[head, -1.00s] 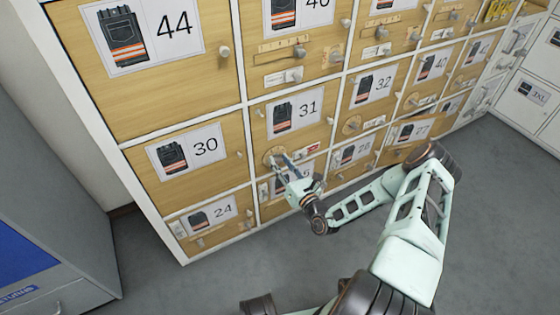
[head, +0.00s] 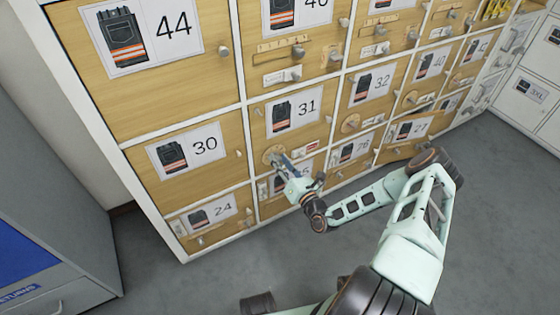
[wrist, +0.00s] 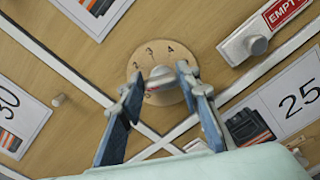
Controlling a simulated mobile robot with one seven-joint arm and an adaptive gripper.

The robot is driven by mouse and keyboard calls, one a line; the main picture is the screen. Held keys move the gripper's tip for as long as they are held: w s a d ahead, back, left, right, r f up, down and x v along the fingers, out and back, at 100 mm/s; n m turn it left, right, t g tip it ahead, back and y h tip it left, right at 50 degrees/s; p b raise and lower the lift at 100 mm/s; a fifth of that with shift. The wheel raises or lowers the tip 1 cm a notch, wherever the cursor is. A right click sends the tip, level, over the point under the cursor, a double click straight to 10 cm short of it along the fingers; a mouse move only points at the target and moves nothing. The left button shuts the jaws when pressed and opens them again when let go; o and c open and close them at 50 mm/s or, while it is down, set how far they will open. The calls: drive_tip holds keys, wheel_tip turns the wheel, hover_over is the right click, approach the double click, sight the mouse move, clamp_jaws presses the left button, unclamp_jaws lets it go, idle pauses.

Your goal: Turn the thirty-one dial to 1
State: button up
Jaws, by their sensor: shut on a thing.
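The thirty-one dial (head: 271,153) is a round wooden disc at the lower left of the door marked 31 (head: 309,107). In the wrist view the dial (wrist: 137,66) shows the numbers 2, 3 and 4 along its upper edge. Its grey knob (wrist: 160,72) is at the centre, between my fingertips. My gripper (wrist: 160,80) is shut on this knob, one finger on each side. In the head view my gripper (head: 280,160) reaches the dial from the lower right and covers part of it. The lower part of the dial is hidden, and I cannot read where the knob points.
A slider with a grey knob (wrist: 258,45) and a red EMPTY label (wrist: 284,11) is right of the dial. Door 30 (head: 205,146) is to the left, and door 25 (wrist: 301,97) is below. A grey returns cabinet (head: 75,225) stands at the left. The floor is open.

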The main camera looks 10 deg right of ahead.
drive_tip(key=o, duration=1.2)
drive_tip(key=shift+c, duration=0.2)
drive_tip(key=v, duration=1.2)
drive_tip(key=shift+r, duration=0.1)
